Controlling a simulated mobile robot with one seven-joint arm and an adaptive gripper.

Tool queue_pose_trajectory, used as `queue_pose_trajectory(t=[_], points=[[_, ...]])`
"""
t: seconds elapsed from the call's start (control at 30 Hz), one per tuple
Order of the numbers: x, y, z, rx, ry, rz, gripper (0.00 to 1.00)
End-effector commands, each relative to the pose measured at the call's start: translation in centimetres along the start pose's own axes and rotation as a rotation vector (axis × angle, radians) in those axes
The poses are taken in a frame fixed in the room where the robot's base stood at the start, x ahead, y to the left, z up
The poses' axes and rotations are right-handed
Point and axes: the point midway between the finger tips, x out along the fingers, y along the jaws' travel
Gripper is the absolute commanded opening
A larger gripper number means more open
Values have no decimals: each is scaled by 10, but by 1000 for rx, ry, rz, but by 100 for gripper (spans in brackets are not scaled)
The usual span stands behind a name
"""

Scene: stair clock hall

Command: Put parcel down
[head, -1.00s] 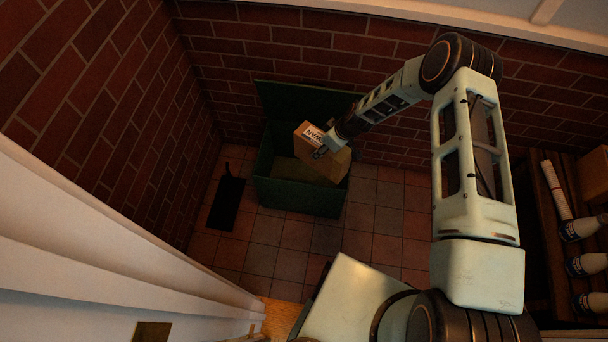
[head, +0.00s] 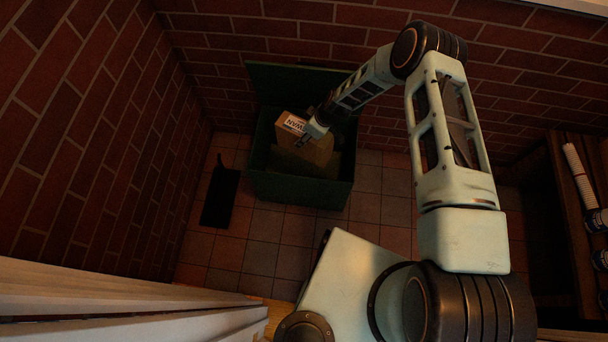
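The parcel (head: 293,147) is a brown cardboard box with a white printed label. It is in the mouth of an open green box (head: 300,191), tilted, its upper part showing near the box's back left. My gripper (head: 304,138) is at the parcel's upper right edge, beside the label. The fingers seem to be on the parcel's edge, but they are small and dark, and I cannot tell whether they grip it. The parcel's lower part and the box floor are partly hidden.
The green lid (head: 278,84) stands open against the brick wall. A dark mat-like object (head: 220,196) lies on the tiles left of the box. A wooden shelf (head: 565,190) with rolls and bottle-like things stands at the right. Tiled floor (head: 279,251) in front is clear.

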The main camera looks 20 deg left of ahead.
Motion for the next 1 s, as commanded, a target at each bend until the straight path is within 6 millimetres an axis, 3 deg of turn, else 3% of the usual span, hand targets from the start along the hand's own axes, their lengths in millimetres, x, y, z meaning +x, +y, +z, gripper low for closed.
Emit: queue_pose_trajectory(t=[0.03,1.0], points=[[17,1,6,0,1,1,7],[185,1,76,0,2,2,7]])
